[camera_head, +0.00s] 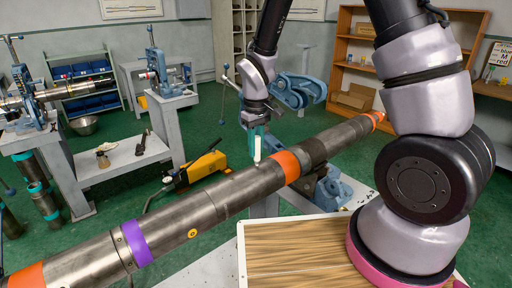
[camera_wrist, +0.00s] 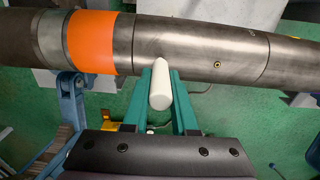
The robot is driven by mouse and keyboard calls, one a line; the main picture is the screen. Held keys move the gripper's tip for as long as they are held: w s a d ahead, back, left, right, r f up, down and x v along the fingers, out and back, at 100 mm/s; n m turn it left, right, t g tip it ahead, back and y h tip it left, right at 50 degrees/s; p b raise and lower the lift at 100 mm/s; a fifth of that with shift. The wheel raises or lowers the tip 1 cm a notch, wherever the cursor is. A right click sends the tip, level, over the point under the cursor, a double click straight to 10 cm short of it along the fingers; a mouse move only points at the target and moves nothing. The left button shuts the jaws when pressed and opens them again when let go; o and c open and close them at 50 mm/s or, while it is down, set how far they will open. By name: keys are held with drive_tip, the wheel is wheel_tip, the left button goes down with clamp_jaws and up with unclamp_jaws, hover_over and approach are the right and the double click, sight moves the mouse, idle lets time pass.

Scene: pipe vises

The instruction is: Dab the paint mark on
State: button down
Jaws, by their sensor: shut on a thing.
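My gripper (camera_head: 258,138) has teal fingers and is shut on a white paint stick (camera_wrist: 160,88); the stick also shows in the head view (camera_head: 257,150). A long grey steel pipe (camera_head: 225,196) crosses the head view diagonally, with orange bands (camera_head: 286,166) and a purple band (camera_head: 136,241). In the wrist view the pipe (camera_wrist: 190,45) runs across the top, its orange band (camera_wrist: 91,42) left of the stick. The stick's tip overlaps the pipe's lower edge there; I cannot tell whether it touches. A small round yellow spot (camera_head: 193,233) is on the pipe. No fresh paint mark is discernible.
A blue vise (camera_head: 330,188) supports the pipe behind the wooden board (camera_head: 300,255). A yellow tool (camera_head: 203,167) lies behind the pipe. Another vise bench (camera_head: 45,140) stands left, shelves (camera_head: 360,55) at the back.

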drive_tip(key=shift+f, duration=0.4)
idle(1.4)
drive_tip(key=shift+r, duration=3.5)
